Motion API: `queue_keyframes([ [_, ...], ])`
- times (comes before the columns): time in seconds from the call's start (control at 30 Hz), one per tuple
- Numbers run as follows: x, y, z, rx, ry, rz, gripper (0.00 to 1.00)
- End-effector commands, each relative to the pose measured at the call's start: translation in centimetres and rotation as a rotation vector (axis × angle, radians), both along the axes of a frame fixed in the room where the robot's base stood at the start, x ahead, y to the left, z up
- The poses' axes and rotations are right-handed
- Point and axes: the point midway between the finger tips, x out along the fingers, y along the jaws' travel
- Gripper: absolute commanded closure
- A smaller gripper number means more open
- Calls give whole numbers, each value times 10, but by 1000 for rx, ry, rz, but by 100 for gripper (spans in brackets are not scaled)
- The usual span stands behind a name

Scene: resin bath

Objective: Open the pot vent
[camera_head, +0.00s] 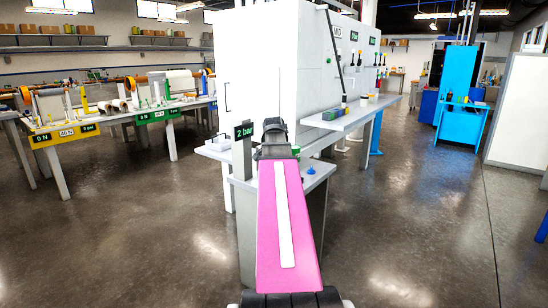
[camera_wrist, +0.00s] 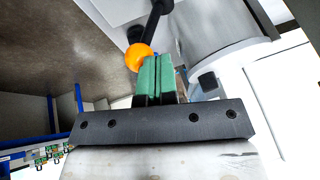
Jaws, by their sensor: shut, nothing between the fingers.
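In the wrist view, a black lever (camera_wrist: 153,18) ends in an orange ball knob (camera_wrist: 138,57), beside a pale grey rounded body (camera_wrist: 225,40) that looks like the pot. I cannot tell for sure that this lever is the vent. My gripper (camera_wrist: 159,62) has green fingers shut together and empty. The orange knob lies just left of the fingertips; whether they touch is unclear. In the head view, my pink arm reaches to a grey stand with a "2 bar" sign (camera_head: 243,131) and hides most of what stands there.
A large white cabinet (camera_head: 260,70) stands right behind the stand. A grey side shelf (camera_head: 345,120) juts out to its right. A small blue knob (camera_head: 311,170) sits on the stand's top. Workbenches (camera_head: 100,118) are at left, a blue station (camera_head: 458,85) at right. The floor (camera_head: 400,220) in front is clear.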

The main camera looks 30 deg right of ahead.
Motion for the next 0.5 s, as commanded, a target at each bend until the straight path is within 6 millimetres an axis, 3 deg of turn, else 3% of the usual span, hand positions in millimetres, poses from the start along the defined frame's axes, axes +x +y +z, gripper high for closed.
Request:
queue_keyframes([
  [0.17, -16, -5, -6, 50, -120, -3, 100],
  [0.5, -28, -11, -16, 47, -111, 1, 100],
])
